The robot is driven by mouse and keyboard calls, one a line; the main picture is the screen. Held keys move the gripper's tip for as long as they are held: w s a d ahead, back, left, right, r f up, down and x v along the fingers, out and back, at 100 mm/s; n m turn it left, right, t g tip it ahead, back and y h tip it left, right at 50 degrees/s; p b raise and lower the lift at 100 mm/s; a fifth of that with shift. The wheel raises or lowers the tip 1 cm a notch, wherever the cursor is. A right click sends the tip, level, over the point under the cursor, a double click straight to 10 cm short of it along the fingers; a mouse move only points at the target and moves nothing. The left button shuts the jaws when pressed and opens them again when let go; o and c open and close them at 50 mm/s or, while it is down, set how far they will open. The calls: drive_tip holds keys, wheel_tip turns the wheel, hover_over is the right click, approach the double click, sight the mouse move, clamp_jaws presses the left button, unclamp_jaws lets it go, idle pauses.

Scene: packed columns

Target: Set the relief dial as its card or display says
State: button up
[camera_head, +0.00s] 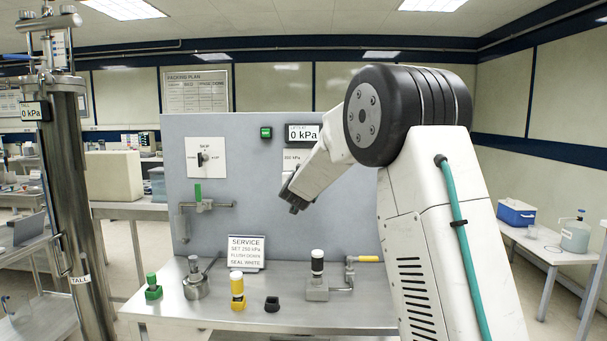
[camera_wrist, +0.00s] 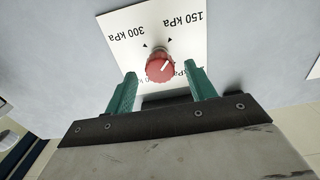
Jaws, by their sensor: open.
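The relief dial (camera_wrist: 160,68) is a red knob on a white plate (camera_wrist: 120,22) in the wrist view, where the lettering is upside down. Its white line slants to the upper right, roughly toward the 150 kPa side. A 300 kPa label is at upper left; a third label below is mostly covered. My gripper (camera_wrist: 158,76) is open, its green fingers on either side of the knob, with gaps visible. In the head view my gripper (camera_head: 293,206) is by the panel and my arm hides the dial. The service card (camera_head: 246,251) reads SET 250 kPa, FLUSH DOWN, SEAL WHITE.
The grey panel (camera_head: 235,140) carries a 0 kPa display (camera_head: 303,134), a skip switch (camera_head: 203,158) and a green-handled valve (camera_head: 198,193). A tall metal column (camera_head: 72,190) is left.

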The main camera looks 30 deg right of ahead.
drive_tip(key=shift+x, duration=1.9)
drive_tip(key=c, duration=1)
